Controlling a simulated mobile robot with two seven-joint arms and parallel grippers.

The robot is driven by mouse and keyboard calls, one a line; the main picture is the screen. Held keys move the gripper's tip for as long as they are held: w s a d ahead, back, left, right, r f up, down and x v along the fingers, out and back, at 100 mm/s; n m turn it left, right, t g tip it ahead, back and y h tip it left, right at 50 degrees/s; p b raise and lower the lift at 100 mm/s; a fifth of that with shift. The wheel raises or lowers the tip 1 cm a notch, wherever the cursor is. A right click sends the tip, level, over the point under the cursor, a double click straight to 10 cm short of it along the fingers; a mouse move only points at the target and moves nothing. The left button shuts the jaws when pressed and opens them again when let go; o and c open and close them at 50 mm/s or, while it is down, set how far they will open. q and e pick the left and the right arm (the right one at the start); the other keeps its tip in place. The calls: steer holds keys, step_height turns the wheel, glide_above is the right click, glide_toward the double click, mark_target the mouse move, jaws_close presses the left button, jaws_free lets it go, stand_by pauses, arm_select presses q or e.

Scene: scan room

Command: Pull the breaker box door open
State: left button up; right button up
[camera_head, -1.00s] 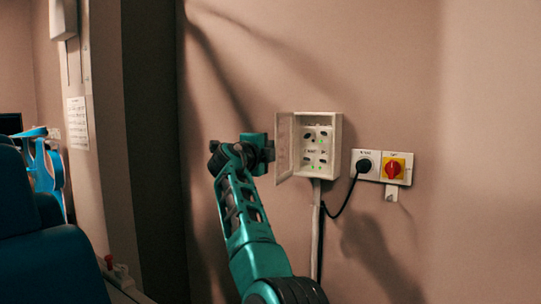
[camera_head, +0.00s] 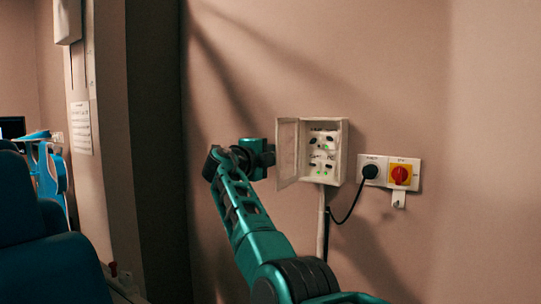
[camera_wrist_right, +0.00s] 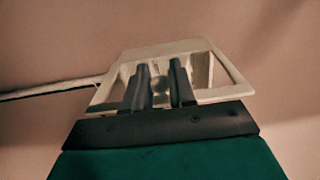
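The breaker box (camera_head: 327,178) is a small white box on the wall with switches and green lights inside. Its door (camera_head: 288,153) stands open, swung out on the left side. My right gripper (camera_head: 269,158) is just left of the door, near its outer face; whether it touches the door cannot be told. In the right wrist view, the gripper's two dark fingers (camera_wrist_right: 161,85) are apart with a gap between them. The pale box (camera_wrist_right: 168,48) shows behind and around them. My left gripper is not in view.
A socket with a black plug (camera_head: 371,172) and a red rotary switch on yellow (camera_head: 400,175) are right of the box. A black cable and a white conduit (camera_head: 321,225) run below. A dark blue chair (camera_head: 45,262) is at lower left. The wall at right is bare.

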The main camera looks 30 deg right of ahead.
steer(key=shift+o, duration=1.4)
steer(key=b+v, duration=0.1)
steer(key=v, duration=1.2)
